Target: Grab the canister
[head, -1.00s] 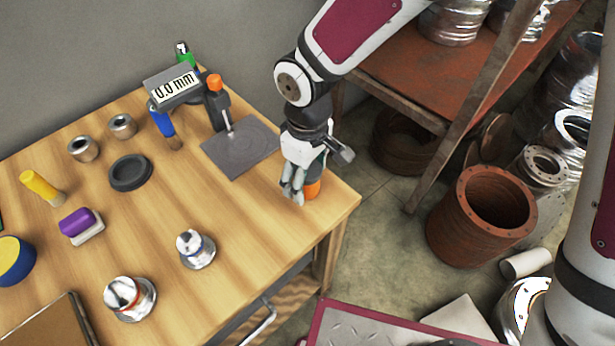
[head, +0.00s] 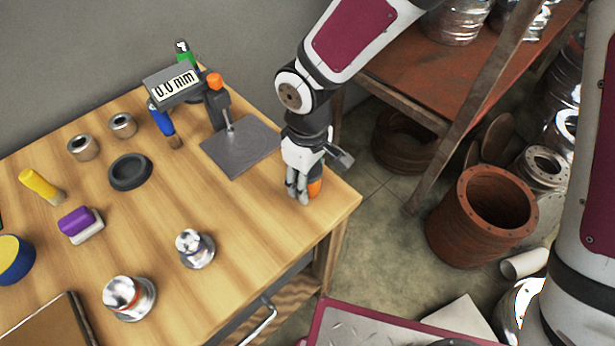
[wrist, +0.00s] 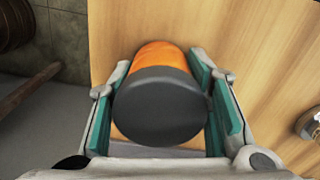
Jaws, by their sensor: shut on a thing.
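The canister is orange with a dark grey round top. In the wrist view the canister (wrist: 160,105) stands between the green-padded fingers of my gripper (wrist: 165,100), its dark end facing the camera. In the head view my gripper (head: 302,185) is at the table's right corner, pointing down, and the orange of the canister (head: 315,187) shows beside the fingers. My gripper is shut on the canister. Its lower part is mostly hidden by the fingers in the head view, and I cannot tell if it touches the table.
The wooden table (head: 240,262) ends just right of my gripper. A gauge stand with a grey plate (head: 243,150) is at the left. Two shiny metal fittings (head: 194,250) (head: 130,298) stand nearer the front. A rusty shelf (head: 400,70) and rusty cylinder (head: 480,220) are to the right.

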